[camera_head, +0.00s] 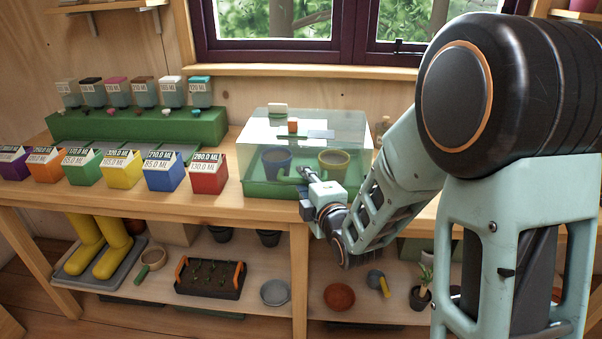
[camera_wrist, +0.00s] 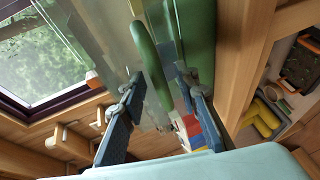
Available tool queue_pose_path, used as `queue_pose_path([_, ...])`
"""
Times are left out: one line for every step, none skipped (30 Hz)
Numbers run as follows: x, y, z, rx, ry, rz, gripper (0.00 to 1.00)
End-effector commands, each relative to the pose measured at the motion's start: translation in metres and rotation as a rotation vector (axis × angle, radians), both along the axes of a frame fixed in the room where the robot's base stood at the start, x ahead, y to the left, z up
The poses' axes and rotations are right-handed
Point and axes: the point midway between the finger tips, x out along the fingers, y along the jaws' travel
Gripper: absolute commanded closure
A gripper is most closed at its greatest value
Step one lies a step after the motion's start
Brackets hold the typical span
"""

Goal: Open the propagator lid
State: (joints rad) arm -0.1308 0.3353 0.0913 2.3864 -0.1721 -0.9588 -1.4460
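The propagator has a clear lid (camera_head: 352,130) lying closed over a green base (camera_head: 262,189) on the bench. A dark blue pot (camera_head: 276,162) and an olive pot (camera_head: 333,163) show through the lid. My gripper (camera_head: 306,173) is at the propagator's front side, low near the rim. In the wrist view my gripper (camera_wrist: 160,76) has its two fingers apart, one on each side of a green bar (camera_wrist: 150,62) on the propagator's front. I cannot tell whether either finger touches it. The green base (camera_wrist: 197,40) also shows beside the right finger.
A white block (camera_head: 278,108) and an orange block (camera_head: 293,127) appear at the top of the lid. Coloured boxes, including a red one (camera_head: 208,174), stand to the left. The window (camera_head: 290,20) is behind. The bench's front edge (camera_head: 240,220) is just below my gripper.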

Motion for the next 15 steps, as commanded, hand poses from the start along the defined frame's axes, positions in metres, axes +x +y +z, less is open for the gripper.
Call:
queue_pose_path([-0.0010,0.0001,-0.0004,0.000,0.001,0.000,0.71])
queue_pose_path([-0.0013,0.0001,-0.0007,0.000,0.001,0.000,0.71])
queue_pose_path([-0.0017,0.0001,-0.0010,0.000,0.001,0.000,0.71])
queue_pose_path([-0.0019,0.0001,-0.0011,0.000,0.001,0.000,0.71])
queue_pose_path([-0.0021,0.0002,-0.0013,0.000,0.000,0.000,0.71])
queue_pose_path([-0.0023,0.0002,-0.0013,0.000,0.000,0.000,0.71])
queue_pose_path([-0.0024,0.0002,-0.0014,0.000,0.000,0.000,0.71])
queue_pose_path([-0.0025,0.0003,-0.0015,0.000,0.000,0.000,0.71])
queue_pose_path([-0.0025,0.0003,-0.0015,0.000,0.000,0.000,0.71])
queue_pose_path([-0.0025,0.0003,-0.0015,0.000,0.000,0.000,0.71])
queue_pose_path([-0.0025,0.0003,-0.0015,0.000,0.000,0.000,0.71])
queue_pose_path([-0.0025,0.0003,-0.0015,0.000,0.000,0.000,0.71])
queue_pose_path([-0.0025,0.0003,-0.0015,0.000,0.000,0.000,0.71])
queue_pose_path([-0.0024,0.0003,-0.0015,0.000,0.000,0.000,0.71])
queue_pose_path([-0.0024,0.0003,-0.0015,0.000,0.000,0.000,0.75])
